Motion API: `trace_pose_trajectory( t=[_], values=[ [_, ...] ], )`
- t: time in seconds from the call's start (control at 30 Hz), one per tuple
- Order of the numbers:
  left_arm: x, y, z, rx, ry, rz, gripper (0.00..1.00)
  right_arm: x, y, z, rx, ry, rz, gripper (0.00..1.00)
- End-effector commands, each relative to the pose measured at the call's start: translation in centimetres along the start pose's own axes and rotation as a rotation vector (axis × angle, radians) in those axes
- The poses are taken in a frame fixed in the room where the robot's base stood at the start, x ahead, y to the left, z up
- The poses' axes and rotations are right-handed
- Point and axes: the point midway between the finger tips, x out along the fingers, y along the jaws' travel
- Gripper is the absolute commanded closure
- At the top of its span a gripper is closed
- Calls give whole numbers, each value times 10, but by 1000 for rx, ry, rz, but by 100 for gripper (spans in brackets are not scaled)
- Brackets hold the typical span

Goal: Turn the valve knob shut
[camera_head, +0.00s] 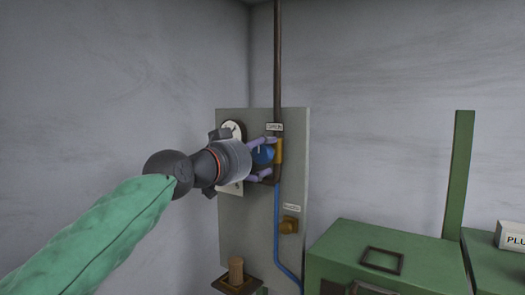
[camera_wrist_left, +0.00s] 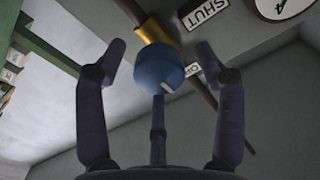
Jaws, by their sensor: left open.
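The blue round valve knob (camera_head: 263,154) sits on a brass valve body (camera_head: 279,150) on the grey panel (camera_head: 298,165). An OPEN label (camera_head: 274,127) is above it. In the left wrist view the knob (camera_wrist_left: 158,82) has a short white mark at its lower right edge, on the side near the OPEN label (camera_wrist_left: 192,70); a SHUT label (camera_wrist_left: 205,12) is farther up. My left gripper (camera_head: 266,160) is open, its fingers spread around the knob. In the wrist view both side fingers stand apart from it, and a third finger is below it. My right gripper is out of view.
A dial gauge (camera_head: 230,132) is partly hidden behind my left gripper. A dark pipe (camera_head: 278,60) rises above the valve and a blue pipe (camera_head: 277,235) runs down. A green cabinet (camera_head: 345,242) stands at lower right.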

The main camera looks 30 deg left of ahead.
Motion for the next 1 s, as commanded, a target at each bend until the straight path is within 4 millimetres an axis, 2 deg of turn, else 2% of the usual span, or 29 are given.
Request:
trace_pose_trajectory(
  t=[0.17, 0.47, 0.67, 0.7, 1.0],
  values=[
    [13, 0, 1, 0, -3, 1, 30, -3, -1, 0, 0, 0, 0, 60],
    [14, 0, 1, 0, -2, 0, 30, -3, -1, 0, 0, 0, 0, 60],
    [15, 0, 1, 0, -2, 0, 84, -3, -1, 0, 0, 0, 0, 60],
    [15, 0, 1, 0, -2, 0, 87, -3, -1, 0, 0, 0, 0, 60],
    [15, 1, 2, -21, -3, 1, 87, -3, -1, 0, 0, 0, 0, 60]
  ],
)
